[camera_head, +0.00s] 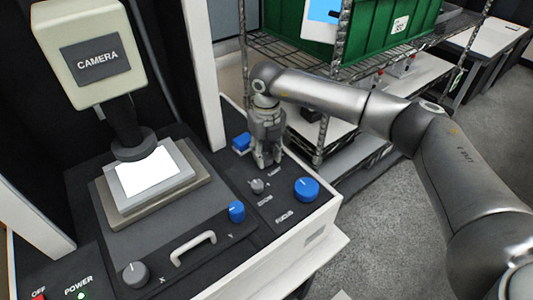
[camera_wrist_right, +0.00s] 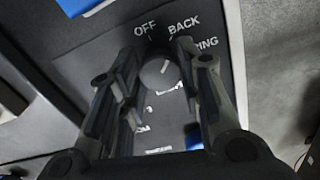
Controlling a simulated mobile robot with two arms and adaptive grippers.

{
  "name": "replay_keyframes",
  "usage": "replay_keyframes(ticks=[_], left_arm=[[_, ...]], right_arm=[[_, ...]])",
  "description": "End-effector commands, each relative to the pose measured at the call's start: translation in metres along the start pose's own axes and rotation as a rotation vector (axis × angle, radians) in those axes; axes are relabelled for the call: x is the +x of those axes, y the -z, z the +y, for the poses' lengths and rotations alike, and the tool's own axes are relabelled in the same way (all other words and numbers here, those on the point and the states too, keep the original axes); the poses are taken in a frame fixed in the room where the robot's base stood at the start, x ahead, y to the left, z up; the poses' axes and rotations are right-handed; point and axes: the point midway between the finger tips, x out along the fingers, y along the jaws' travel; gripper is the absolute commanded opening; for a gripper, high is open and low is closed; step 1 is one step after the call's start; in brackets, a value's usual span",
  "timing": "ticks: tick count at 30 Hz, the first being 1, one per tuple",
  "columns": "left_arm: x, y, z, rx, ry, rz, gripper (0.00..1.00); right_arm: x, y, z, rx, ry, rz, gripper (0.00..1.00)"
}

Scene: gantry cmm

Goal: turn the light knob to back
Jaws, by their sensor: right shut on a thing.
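The light knob (camera_wrist_right: 158,76) is a round grey knob on the black panel, between the fingers of my right gripper in the right wrist view. The labels OFF (camera_wrist_right: 145,29) and BACK (camera_wrist_right: 184,28) stand beyond it, with RING partly hidden by a finger. A short white line on its top tilts up and right, roughly toward BACK. My right gripper (camera_head: 266,163) points down onto the panel and is shut on the knob. In the head view the fingers hide the knob. My left gripper is not in view.
A small grey knob (camera_head: 257,186) and a blue focus knob (camera_head: 306,189) lie nearer on the panel. A blue part (camera_head: 242,142) stands left of the gripper. The stage (camera_head: 150,185) under the camera head (camera_head: 93,52) is at the left. A wire shelf with green crates (camera_head: 385,33) stands behind.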

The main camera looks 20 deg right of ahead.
Motion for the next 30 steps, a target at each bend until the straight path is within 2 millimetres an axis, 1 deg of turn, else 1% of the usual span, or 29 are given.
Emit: replay_keyframes(ticks=[13,14,18,19,27,30], left_arm=[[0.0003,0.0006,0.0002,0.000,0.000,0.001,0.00],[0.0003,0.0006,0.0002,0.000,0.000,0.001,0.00],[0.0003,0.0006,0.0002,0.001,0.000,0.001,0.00],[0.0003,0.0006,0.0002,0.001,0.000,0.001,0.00],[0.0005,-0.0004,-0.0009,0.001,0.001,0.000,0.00],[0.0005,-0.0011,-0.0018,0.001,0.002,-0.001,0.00]], right_arm=[[-0.0021,-0.0010,-0.0008,0.013,0.001,-0.004,0.09],[-0.0021,-0.0010,-0.0008,0.013,0.001,-0.004,0.34],[-0.0017,-0.0008,-0.0007,0.013,0.001,-0.003,0.52],[-0.0015,-0.0007,-0.0006,0.012,0.001,-0.003,0.55],[-0.0009,-0.0003,-0.0003,0.012,0.000,-0.001,0.55],[-0.0052,-0.0006,-0.0002,0.011,0.000,-0.002,0.55]])
